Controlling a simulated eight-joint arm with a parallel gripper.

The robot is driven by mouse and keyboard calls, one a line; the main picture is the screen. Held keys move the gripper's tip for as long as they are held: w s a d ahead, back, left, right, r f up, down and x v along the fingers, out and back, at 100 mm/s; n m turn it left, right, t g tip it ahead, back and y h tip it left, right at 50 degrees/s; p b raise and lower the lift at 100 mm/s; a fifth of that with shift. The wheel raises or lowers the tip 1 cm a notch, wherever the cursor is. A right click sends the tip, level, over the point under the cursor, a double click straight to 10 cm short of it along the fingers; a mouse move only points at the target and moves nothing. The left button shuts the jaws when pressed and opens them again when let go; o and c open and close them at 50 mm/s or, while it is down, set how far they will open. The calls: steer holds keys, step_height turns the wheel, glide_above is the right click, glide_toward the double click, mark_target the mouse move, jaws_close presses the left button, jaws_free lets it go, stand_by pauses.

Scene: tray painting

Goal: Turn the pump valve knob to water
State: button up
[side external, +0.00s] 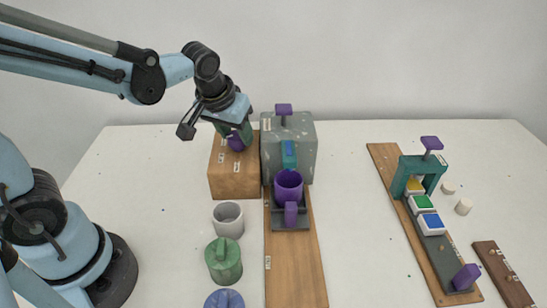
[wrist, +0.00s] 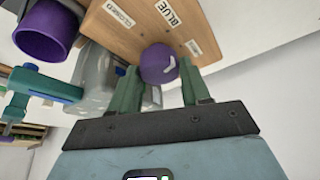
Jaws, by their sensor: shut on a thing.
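The purple knob (wrist: 158,64) sits on the wooden box (wrist: 105,30), whose labels read CLOSED (wrist: 118,14) and BLUE (wrist: 167,12). A third label (wrist: 193,47) is too small to read. The knob bears a white angled mark on its right side in the wrist view; I cannot tell which label it points to. My gripper (wrist: 160,78) is shut on the knob, a green finger on each side. In the side view my gripper (side external: 233,131) reaches down to the knob (side external: 237,143) at the top of the wooden box (side external: 235,178).
A grey box (side external: 300,155) with a purple-topped lever stands right beside the wooden box. A purple cup (side external: 288,185) stands before it. A green-framed station (side external: 405,170) is at right.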

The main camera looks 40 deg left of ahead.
steer(key=m+h, duration=0.1)
steer(key=m, duration=0.1)
steer(key=m+h, duration=0.1)
steer(key=m, duration=0.2)
steer(key=shift+a+m, duration=0.2)
steer(key=shift+m, duration=0.1)
steer(key=m+h, duration=0.1)
steer(key=m, duration=0.1)
steer(key=m+h, duration=0.1)
steer(key=m, duration=0.2)
steer(key=shift+a+g, duration=0.1)
steer(key=shift+g, duration=0.3)
steer(key=m+g, duration=0.1)
steer(key=m, duration=0.2)
steer(key=m+h, duration=0.1)
steer(key=m, duration=0.2)
steer(key=shift+w+a+g, duration=0.1)
steer(key=shift+w+g, duration=0.05)
steer(key=shift+g, duration=0.25)
steer(key=m+g, duration=0.1)
steer(key=m, duration=0.3)
steer(key=shift+w+m+g+h, duration=0.1)
steer(key=shift+m+g+h, duration=0.3)
steer(key=o, duration=0.8)
